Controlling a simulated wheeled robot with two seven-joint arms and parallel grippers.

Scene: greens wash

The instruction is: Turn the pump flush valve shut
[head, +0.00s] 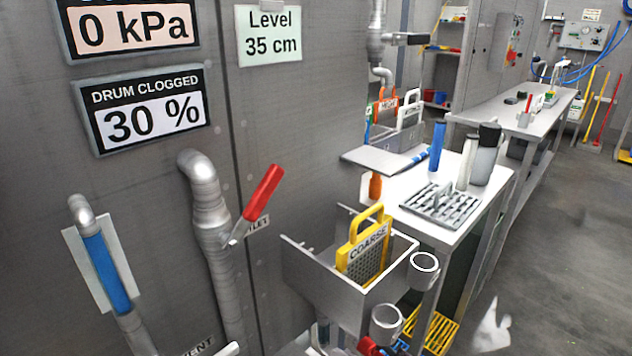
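No label reading pump flush shows, so I cannot tell which valve is the pump flush valve. A valve with a red lever handle (262,193) sits on a grey pipe (209,215) on the wall panel. Its lever slants up to the right, and the label beside it is partly hidden, ending in "LET". Another valve with a dark handle (408,39) is on a pipe at the top, its handle roughly level. A red part (367,347) at the bottom edge is cut off and unclear. Neither of my grippers can be made out.
A metal bin (325,285) holding a yellow COARSE screen (364,247) juts from the panel. A white bench (475,207) with bottles and a grate stands to its right. A sight tube (107,272) is at left. The floor at right is mostly clear.

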